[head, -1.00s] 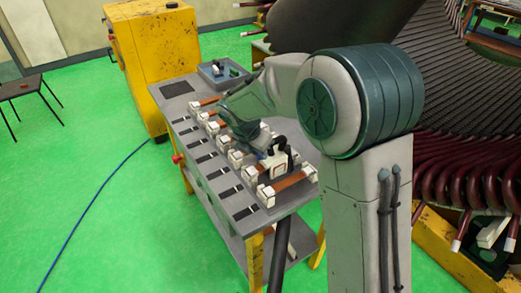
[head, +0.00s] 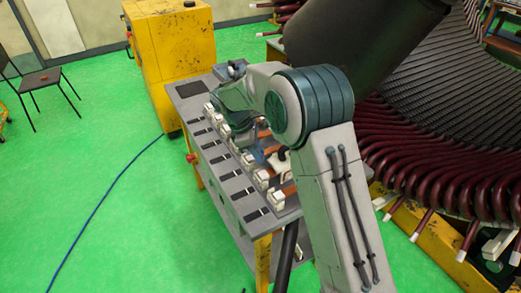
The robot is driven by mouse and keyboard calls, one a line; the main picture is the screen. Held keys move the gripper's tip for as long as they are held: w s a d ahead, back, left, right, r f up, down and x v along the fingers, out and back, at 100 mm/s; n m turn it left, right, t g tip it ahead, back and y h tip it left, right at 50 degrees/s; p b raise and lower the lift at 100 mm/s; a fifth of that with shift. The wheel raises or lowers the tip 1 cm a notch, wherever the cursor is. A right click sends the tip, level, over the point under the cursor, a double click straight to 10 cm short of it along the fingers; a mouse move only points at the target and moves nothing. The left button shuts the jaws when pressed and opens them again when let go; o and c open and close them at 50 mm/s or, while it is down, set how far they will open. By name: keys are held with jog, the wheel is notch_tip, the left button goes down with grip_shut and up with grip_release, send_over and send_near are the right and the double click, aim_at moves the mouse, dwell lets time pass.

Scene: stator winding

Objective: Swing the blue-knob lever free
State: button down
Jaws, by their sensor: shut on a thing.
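The workbench (head: 262,226) carries a row of white blocks (head: 262,178) with copper-brown bars between some of them. My gripper (head: 257,150) is low over the right part of this row, shut on the blue-knob lever. A small blue patch (head: 259,158) shows at its end, among the blocks. My wrist and forearm cover most of the lever and the fingertips, so the lever's angle cannot be told. A white fixture (head: 282,160) with a dark part stands just right of the gripper, partly behind my arm.
A yellow cabinet (head: 175,48) stands behind the bench. The large stator (head: 440,120) with dark red coil ends fills the right side. A chair (head: 40,80) and a blue cable (head: 100,205) are at left on open green floor.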

jog(key=shift+w+a+m+g+p, duration=0.15)
jog(key=shift+w+m+g+p, duration=0.1)
jog(key=shift+m, duration=0.4)
jog(key=shift+w+a+m+g+p, duration=0.15)
jog(key=shift+w+m+g+p, duration=0.1)
jog(key=shift+m, duration=0.4)
jog(key=c, duration=1.3)
grip_release()
jog(key=shift+o, duration=0.2)
jog(key=shift+r, duration=0.1)
jog(key=s+b+v, duration=0.1)
jog(key=v, duration=1.2)
jog(key=shift+w+r, duration=0.35)
jog(key=shift+w, duration=0.15)
jog(key=shift+a, duration=0.15)
